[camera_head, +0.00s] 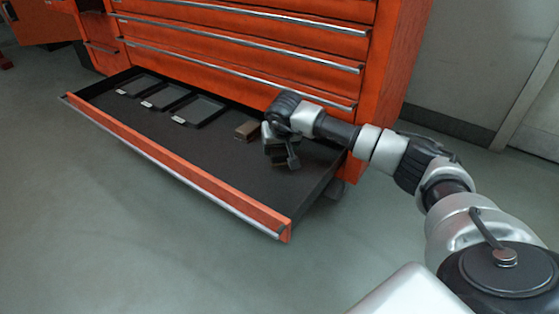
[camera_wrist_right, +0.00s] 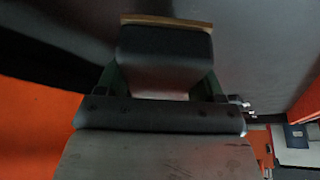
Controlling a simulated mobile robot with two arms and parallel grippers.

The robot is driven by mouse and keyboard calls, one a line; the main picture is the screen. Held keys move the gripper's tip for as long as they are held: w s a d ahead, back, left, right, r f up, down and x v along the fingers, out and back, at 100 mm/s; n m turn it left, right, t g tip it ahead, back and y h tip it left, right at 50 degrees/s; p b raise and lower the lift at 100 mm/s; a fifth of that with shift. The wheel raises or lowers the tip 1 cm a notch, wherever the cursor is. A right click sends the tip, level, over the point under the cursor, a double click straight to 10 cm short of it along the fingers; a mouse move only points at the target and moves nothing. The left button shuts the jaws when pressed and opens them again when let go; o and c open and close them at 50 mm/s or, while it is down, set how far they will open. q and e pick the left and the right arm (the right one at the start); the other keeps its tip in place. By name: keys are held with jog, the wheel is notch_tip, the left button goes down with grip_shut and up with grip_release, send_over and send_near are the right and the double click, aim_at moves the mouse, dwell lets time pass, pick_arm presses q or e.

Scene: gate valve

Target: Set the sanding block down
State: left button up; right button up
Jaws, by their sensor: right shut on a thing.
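In the right wrist view the sanding block (camera_wrist_right: 165,40), dark grey with a thin tan far edge, sits between the fingers of my right gripper (camera_wrist_right: 162,82). The gripper is shut on it. In the head view my right gripper (camera_head: 280,155) is over the right part of the open drawer (camera_head: 215,165). A small brown block (camera_head: 246,131) shows just left of the gripper; I cannot tell whether it is the held one. The gap between the held block and the drawer floor is not clear. My left gripper is out of view.
Several dark shallow trays (camera_head: 168,97) with white labels lie in the left part of the drawer. The drawer floor between them and the front wall is bare. The orange cabinet (camera_head: 385,60) with closed drawers rises behind. The drawer's front rim (camera_head: 180,170) stands toward me.

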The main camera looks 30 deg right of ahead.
notch_tip(320, 180, down, 4)
jog(key=b, duration=0.3)
jog(key=shift+r, duration=0.2)
jog(key=shift+f, duration=0.15)
jog(key=o, duration=1)
